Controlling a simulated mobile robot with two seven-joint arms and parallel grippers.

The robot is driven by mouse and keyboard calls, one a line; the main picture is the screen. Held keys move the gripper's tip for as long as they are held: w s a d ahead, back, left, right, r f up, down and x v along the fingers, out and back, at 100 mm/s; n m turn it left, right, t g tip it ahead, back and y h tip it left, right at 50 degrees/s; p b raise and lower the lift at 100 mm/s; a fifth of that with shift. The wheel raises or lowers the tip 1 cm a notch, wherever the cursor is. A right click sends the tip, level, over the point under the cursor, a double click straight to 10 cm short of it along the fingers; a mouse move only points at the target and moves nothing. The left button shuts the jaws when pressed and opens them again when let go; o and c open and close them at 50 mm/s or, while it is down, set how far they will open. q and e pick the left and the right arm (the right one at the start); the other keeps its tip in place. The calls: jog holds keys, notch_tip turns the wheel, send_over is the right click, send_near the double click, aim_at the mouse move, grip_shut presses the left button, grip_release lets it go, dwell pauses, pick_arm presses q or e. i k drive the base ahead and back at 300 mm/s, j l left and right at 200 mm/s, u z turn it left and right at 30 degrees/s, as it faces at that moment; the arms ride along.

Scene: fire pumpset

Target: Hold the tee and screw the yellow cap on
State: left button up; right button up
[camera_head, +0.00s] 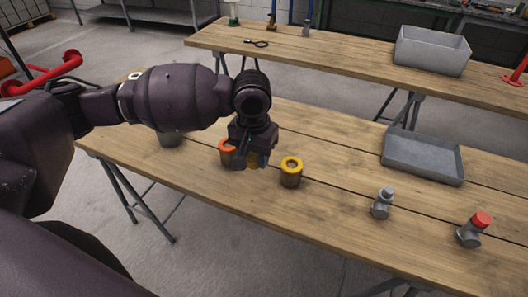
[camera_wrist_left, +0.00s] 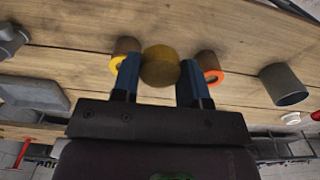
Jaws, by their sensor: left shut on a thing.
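My left gripper (camera_head: 250,158) points down over the near table, between two rimmed cups. In the left wrist view its blue fingers (camera_wrist_left: 158,80) are shut on a round, dull yellow cap (camera_wrist_left: 160,66). In the head view the gripper mostly hides this cap. Whether it touches the table I cannot tell. A bare grey tee (camera_head: 382,203) stands on the table to the right, apart from the gripper. Another tee (camera_head: 468,236) with a red cap (camera_head: 481,219) is farther right. My right gripper is in neither view.
A yellow-rimmed cup (camera_head: 291,173) and an orange-rimmed cup (camera_head: 226,152) flank the gripper closely. A grey cup (camera_wrist_left: 285,85) stands beyond the orange one. A grey tray (camera_head: 423,172) lies behind the tees. Bare wood separates the yellow-rimmed cup from the bare tee.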

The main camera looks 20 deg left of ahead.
aim_at(378, 208)
jog(key=z, duration=1.5)
jog(key=i+j, duration=0.1)
jog(key=j, duration=0.75)
jog(key=i+j, duration=0.1)
jog(key=j, duration=0.8)
